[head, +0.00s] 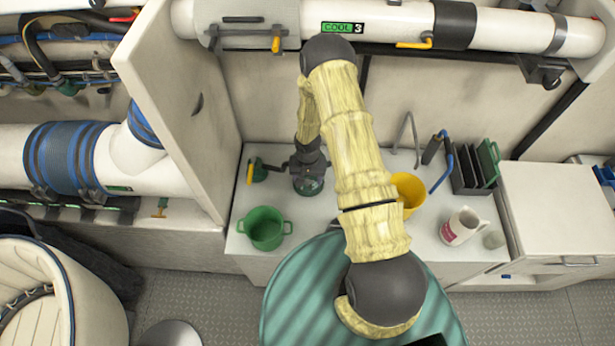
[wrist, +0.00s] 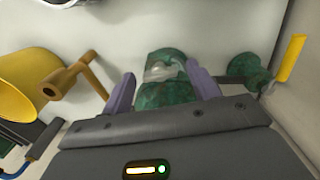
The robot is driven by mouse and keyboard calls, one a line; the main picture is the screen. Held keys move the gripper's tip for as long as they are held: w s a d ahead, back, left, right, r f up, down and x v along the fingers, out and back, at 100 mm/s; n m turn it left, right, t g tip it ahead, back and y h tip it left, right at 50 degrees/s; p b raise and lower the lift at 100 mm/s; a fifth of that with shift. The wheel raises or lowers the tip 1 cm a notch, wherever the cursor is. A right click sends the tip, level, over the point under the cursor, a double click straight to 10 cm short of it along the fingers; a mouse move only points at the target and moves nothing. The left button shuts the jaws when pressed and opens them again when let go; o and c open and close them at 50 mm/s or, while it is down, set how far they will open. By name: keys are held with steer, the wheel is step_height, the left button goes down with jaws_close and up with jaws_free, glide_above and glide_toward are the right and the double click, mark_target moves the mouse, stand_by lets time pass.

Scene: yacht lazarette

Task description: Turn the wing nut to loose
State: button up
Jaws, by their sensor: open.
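A dark green, weathered fitting (wrist: 163,66) with a pale band stands between my gripper's two purple fingers in the wrist view. It may be the wing nut's fitting, but I cannot make out clear wings. In the head view its round green base (head: 310,186) shows on the counter, just below my gripper (head: 306,165). My gripper, also in the wrist view (wrist: 163,92), is open, with a finger on each side of the fitting. I cannot tell whether either finger touches it. My gripper's body hides the fitting's lower part in the wrist view.
A green valve with a yellow handle (wrist: 290,58) stands close on the right in the wrist view. A brown lever (wrist: 70,80) and yellow bucket (wrist: 28,84) are on the left.

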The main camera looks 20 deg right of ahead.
steer(key=shift+f, duration=0.15)
steer(key=c, duration=1)
steer(key=shift+n+b, duration=0.3)
steer(key=n+b, duration=0.2)
steer(key=shift+n, duration=0.4)
steer(key=shift+n+b, duration=0.65)
steer(key=shift+n, duration=0.75)
